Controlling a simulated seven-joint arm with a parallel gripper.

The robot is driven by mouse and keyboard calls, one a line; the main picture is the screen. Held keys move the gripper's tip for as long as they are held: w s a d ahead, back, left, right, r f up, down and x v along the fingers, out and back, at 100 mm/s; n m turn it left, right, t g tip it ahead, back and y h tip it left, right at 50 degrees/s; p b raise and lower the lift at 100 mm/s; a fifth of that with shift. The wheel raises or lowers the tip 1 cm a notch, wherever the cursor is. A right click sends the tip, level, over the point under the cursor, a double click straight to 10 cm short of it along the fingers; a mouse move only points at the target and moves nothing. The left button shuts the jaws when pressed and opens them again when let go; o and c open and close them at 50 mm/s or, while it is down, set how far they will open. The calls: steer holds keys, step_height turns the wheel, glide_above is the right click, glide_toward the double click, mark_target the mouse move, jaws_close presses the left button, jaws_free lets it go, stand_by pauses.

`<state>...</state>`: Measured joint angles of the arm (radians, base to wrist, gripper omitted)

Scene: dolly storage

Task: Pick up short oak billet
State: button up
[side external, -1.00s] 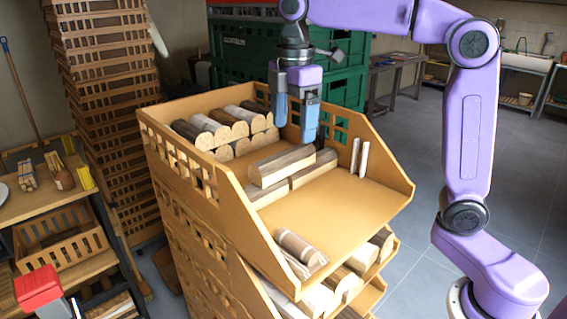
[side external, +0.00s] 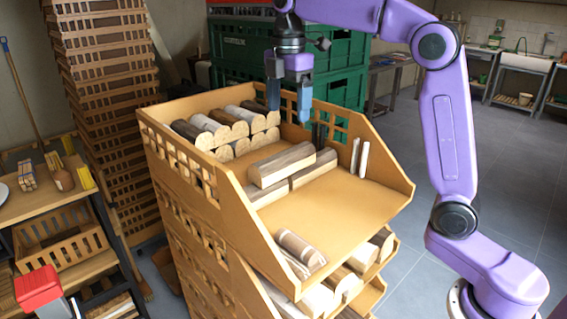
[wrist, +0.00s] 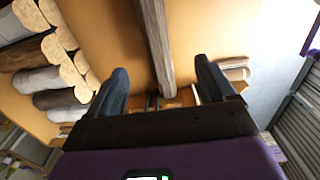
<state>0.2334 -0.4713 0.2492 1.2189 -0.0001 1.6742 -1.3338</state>
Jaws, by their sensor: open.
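Split billets (side external: 281,165) lie in a row across the middle of the top wooden crate. One sits higher, with a pale cut face and a darker top; I cannot tell which piece is the short oak billet. A short round log (side external: 298,246) lies near the crate's front corner. My gripper (side external: 289,100) is open and empty above the back part of the crate, fingers pointing down. In the wrist view, a long greyish-brown billet (wrist: 156,40) runs between the two fingers, beyond the fingertips and not held.
Round logs (side external: 222,127) are stacked at the crate's left and back. Two pale sticks (side external: 359,157) and dark sticks (side external: 319,136) stand by the right wall. The crate floor (side external: 350,205) is bare at the right front. Green crates (side external: 245,50) stand behind.

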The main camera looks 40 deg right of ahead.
mark_target(284, 152)
step_height(284, 152, down, 8)
steer(key=shift+r, duration=0.2)
steer(key=shift+w+a+f, duration=0.1)
steer(key=shift+w+f, duration=0.1)
steer(key=shift+f, duration=1.1)
steer(key=shift+w+a+f, duration=0.1)
steer(key=shift+w+f, duration=0.1)
steer(key=shift+f, duration=1.1)
steer(key=c, duration=1.3)
steer(key=shift+c, duration=0.2)
steer(key=shift+r, duration=0.1)
